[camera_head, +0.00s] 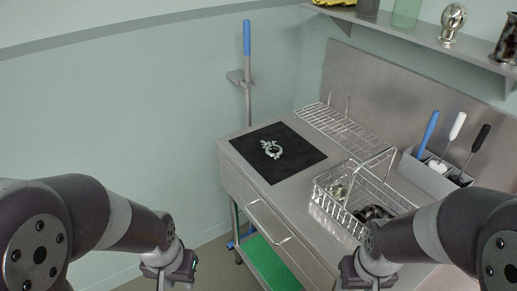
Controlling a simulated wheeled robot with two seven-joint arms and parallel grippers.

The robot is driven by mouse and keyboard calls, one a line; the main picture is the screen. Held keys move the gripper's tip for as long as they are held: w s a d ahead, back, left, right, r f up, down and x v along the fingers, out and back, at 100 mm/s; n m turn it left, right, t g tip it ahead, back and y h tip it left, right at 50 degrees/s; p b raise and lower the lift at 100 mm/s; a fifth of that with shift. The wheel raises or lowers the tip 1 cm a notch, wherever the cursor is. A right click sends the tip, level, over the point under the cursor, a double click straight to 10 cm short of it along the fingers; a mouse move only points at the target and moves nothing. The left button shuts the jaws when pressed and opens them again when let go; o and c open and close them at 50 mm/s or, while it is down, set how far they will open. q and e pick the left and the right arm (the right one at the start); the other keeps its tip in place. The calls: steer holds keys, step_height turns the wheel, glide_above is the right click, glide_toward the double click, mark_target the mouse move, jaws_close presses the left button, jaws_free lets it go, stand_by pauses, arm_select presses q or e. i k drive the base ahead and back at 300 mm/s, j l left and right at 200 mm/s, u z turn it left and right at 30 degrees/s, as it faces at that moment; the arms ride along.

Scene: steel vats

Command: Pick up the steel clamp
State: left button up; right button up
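The steel clamp (271,149) is a small, shiny, ring-shaped piece. It lies on a black mat (300,168) on the left part of the steel counter. My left gripper (172,277) is low in the picture, left of the counter and well apart from the clamp. My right gripper (366,279) is at the bottom, in front of the counter and apart from the clamp. The fingertips of both grippers are too small or cut off to tell open from shut.
A wire basket (345,217) with metal parts stands right of the mat. A wire rack (335,124) is behind. A grey holder (424,179) holds brushes. A wall shelf (420,41) carries vessels. A blue-topped pole (247,80) stands behind the counter's left end.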

mark_target(270, 155)
steer(key=i+j+z, duration=0.1)
steer(key=z, duration=0.75)
steer(key=i+j+z, duration=0.2)
steer(key=j, duration=0.35)
steer(key=i+j+z, duration=0.25)
steer(key=j, duration=0.3)
steer(key=j+z, duration=0.2)
steer(key=j, duration=0.4)
steer(key=i+j+z, duration=0.25)
steer(key=j, duration=0.35)
steer(key=k, duration=0.1)
